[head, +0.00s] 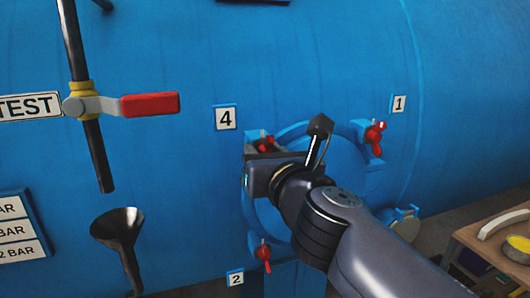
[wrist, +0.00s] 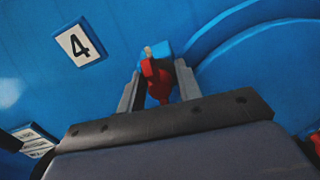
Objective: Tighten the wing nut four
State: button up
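Wing nut four is a red wing nut (wrist: 159,82) on a blue lug below and right of the "4" label (wrist: 80,43). That label also shows in the head view (head: 226,118). In the wrist view my gripper (wrist: 158,88) has one finger on each side of the red nut, with some gap visible between the fingers. Whether the fingers touch the nut I cannot tell. In the head view my gripper (head: 262,150) is at the upper left of the round blue door (head: 345,165), and my wrist hides much of the door and part of the nut.
Other red wing nuts sit near label 1 (head: 375,134) and label 2 (head: 262,254). A red-handled valve (head: 150,104) and a black funnel (head: 120,228) are at the left. A wooden table (head: 470,235) with a yellow item stands at the lower right.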

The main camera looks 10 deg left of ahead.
grip_shut()
